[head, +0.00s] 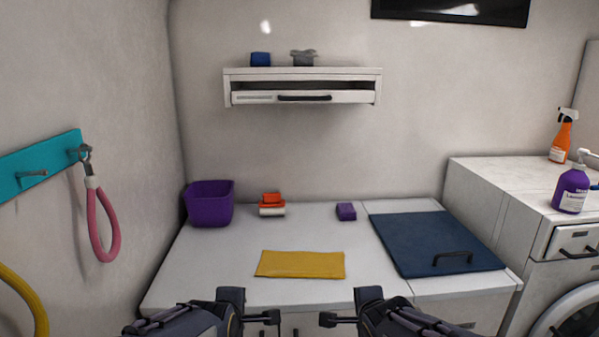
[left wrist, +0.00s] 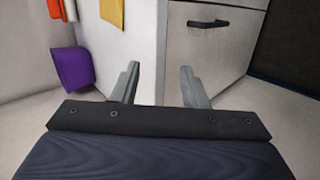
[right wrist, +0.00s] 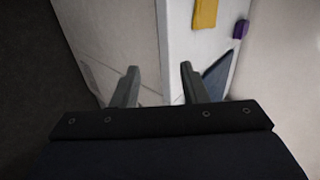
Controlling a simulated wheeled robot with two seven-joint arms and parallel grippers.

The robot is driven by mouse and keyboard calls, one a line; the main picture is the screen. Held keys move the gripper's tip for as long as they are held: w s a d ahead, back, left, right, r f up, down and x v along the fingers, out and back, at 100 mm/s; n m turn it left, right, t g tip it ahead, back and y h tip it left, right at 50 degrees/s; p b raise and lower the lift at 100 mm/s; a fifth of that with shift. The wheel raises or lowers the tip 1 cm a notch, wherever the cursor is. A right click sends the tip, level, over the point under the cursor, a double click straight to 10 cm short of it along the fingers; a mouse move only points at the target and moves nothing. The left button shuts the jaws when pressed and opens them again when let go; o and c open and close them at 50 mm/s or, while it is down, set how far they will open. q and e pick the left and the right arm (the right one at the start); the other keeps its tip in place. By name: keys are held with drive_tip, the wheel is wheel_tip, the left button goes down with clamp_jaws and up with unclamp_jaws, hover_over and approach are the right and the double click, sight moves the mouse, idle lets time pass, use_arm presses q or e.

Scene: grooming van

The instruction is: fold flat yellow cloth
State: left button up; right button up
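The yellow cloth (head: 300,264) lies flat and spread out on the white counter (head: 225,261), near its front edge. Its edge also shows at the top of the left wrist view (left wrist: 112,14) and of the right wrist view (right wrist: 205,13). My left gripper (head: 279,318) is in front of the counter, nearer to me than the cloth, and apart from it. In the left wrist view its fingers (left wrist: 159,85) stand apart with nothing between them. My right gripper (head: 322,319) is beside it, also short of the cloth. Its fingers (right wrist: 158,82) stand apart and empty.
A purple bin (head: 209,205), an orange-and-white item (head: 271,205) and a purple block (head: 346,211) stand behind the cloth. A dark blue lid with a handle (head: 425,238) lies to the right. A wall shelf with a drawer (head: 303,86) hangs above. The counter around the cloth is clear.

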drive_tip(key=s+d+f+n+g+y, duration=0.1)
drive_tip(key=s+d+f+n+g, duration=0.1)
drive_tip(key=s, duration=0.3)
drive_tip(key=s+d+f+n+g+y, duration=0.1)
drive_tip(key=s+d+f+y, duration=0.1)
drive_tip(key=s+d, duration=0.15)
use_arm(q)
drive_tip(key=s+a+m+g+h, duration=0.1)
drive_tip(key=s+a+m, duration=0.3)
drive_tip(key=s+m, duration=0.4)
drive_tip(key=s+a+m+g+h, duration=0.2)
drive_tip(key=s+m, duration=0.6)
drive_tip(key=s, duration=1.3)
drive_tip(key=shift+s+a+r+g, duration=0.15)
drive_tip(key=shift+a+g, duration=0.25)
drive_tip(key=shift+a, duration=0.55)
use_arm(e)
drive_tip(key=s+d+r+n, duration=0.1)
drive_tip(key=s+r+n, duration=0.1)
drive_tip(key=s+n, duration=0.4)
drive_tip(key=s+d+r+n+g, duration=0.1)
drive_tip(key=s+n, duration=0.5)
drive_tip(key=s, duration=0.9)
drive_tip(key=shift+r+n+y, duration=0.3)
drive_tip(key=shift+r, duration=0.25)
